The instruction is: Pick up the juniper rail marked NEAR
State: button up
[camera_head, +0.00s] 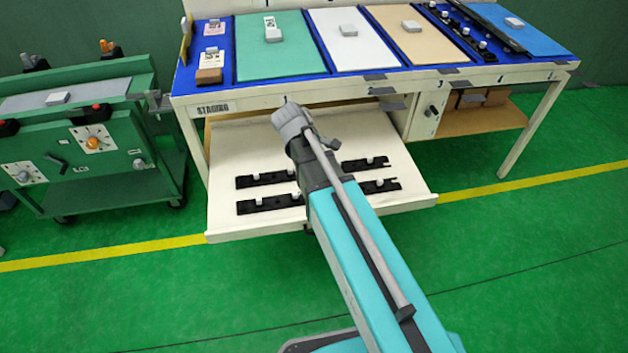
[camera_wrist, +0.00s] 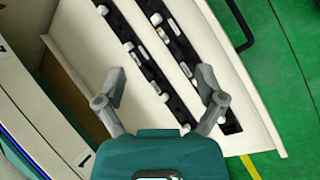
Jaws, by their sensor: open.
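Two black rails with pale clips lie side by side in an open cream drawer (camera_head: 225,222): a back rail (camera_head: 262,179) and a front rail (camera_head: 268,203). My arm hides their middles in the head view. No NEAR marking is readable on either. In the wrist view, one rail (camera_wrist: 136,50) lies left of the other (camera_wrist: 179,56), both running diagonally. My gripper (camera_wrist: 160,78) is open and empty, its fingers spread above the drawer, with parts of both rails showing between or beyond them. How high it is cannot be told.
The bench (camera_head: 380,83) above the drawer carries coloured mats, small blocks and a dark rail (camera_head: 490,27) at right. Boxes (camera_head: 470,98) sit on its lower shelf. A green cart (camera_head: 95,150) stands at left. The floor in front is clear.

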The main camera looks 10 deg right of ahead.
jog(key=w+a+f+n+t+h+b, duration=0.1)
jog(key=w+a+f+n+h+b, duration=0.1)
jog(key=f+b, duration=0.4)
jog(key=w+a+f+n+t+h+b, duration=0.1)
jog(key=w+a+f+n+b, duration=0.3)
jog(key=b, duration=0.6)
jog(key=w+a+f+n+t+h+b, duration=0.1)
jog(key=w+a+f+n+h+b, duration=0.2)
jog(key=w+f+n+b, duration=0.2)
jog(key=shift+w+a+f+n+t+b, duration=0.1)
jog(key=shift+w+f+t+b, duration=0.1)
jog(key=shift+f+b, duration=0.4)
jog(key=shift+w+a+f+n+t+b, duration=0.1)
jog(key=shift+w+f+b, duration=0.15)
jog(key=shift+f+b, duration=0.35)
jog(key=shift+w+f+n+t+b, duration=0.1)
jog(key=shift+w+f+b, duration=0.1)
jog(key=shift+f+b, duration=0.4)
jog(key=shift+w+a+f+n+b, duration=0.15)
jog(key=shift+w+a+n+b, duration=0.2)
jog(key=shift+a+n+b, duration=0.35)
jog(key=shift+d+t+h, duration=0.1)
jog(key=shift+t+h, duration=0.2)
jog(key=shift+d, duration=0.15)
jog(key=b+x, duration=0.3)
jog(key=x, duration=0.4)
jog(key=shift+f, duration=0.2)
jog(key=shift+w+d+f, duration=0.1)
jog(key=shift+w+d, duration=0.15)
jog(key=shift+d, duration=0.3)
